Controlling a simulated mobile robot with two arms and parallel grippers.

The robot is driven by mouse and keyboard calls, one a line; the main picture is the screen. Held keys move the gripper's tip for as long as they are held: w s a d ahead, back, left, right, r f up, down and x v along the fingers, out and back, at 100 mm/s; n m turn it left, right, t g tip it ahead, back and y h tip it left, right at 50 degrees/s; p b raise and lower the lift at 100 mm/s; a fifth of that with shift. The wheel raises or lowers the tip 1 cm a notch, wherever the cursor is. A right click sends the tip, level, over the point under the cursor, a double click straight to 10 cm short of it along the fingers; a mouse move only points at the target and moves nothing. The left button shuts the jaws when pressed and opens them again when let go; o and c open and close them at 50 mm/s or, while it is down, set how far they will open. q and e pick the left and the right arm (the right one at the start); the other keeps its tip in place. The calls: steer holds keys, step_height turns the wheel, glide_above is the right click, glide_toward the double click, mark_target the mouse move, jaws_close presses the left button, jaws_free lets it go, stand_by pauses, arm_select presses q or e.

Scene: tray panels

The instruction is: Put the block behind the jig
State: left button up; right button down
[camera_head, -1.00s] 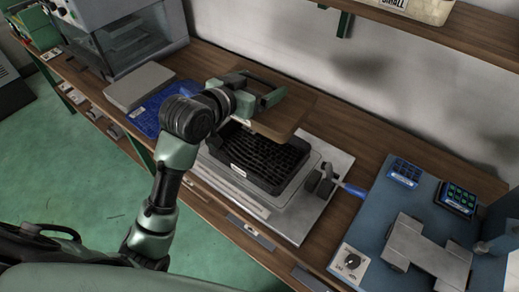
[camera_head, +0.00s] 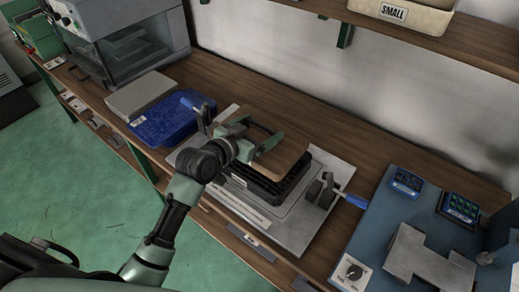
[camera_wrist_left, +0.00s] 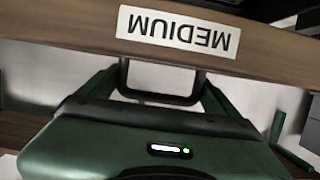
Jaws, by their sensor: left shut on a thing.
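The block, a flat brown wooden board (camera_head: 284,160) with a dark handle, is held by my left gripper (camera_head: 256,140). In the left wrist view the block's edge (camera_wrist_left: 60,28) carries an upside-down MEDIUM label, and its dark handle (camera_wrist_left: 160,98) sits between my fingers. The jig is a light grey base plate (camera_head: 310,228) with blue-handled clamps (camera_head: 328,190) at both sides. A black ribbed tray (camera_head: 264,190) lies on it. The block hides the tray's back part; whether they touch I cannot tell. My right gripper is not in view.
A blue tray (camera_head: 172,124) and a grey slab (camera_head: 140,92) lie to the left, before a grey machine (camera_head: 120,45). A blue mat (camera_head: 362,240) with a grey fixture (camera_head: 425,265) is at the right. Bare bench (camera_head: 240,80) runs behind the jig, below a shelf (camera_head: 420,35).

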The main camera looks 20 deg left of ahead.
arm_select(q)
step_height(320, 180, down, 5)
steer(key=shift+r, duration=0.2)
steer(key=shift+f, duration=1.85)
steer(key=shift+f+b, duration=0.25)
steer(key=shift+b, duration=0.05)
steer(key=o, duration=1.7)
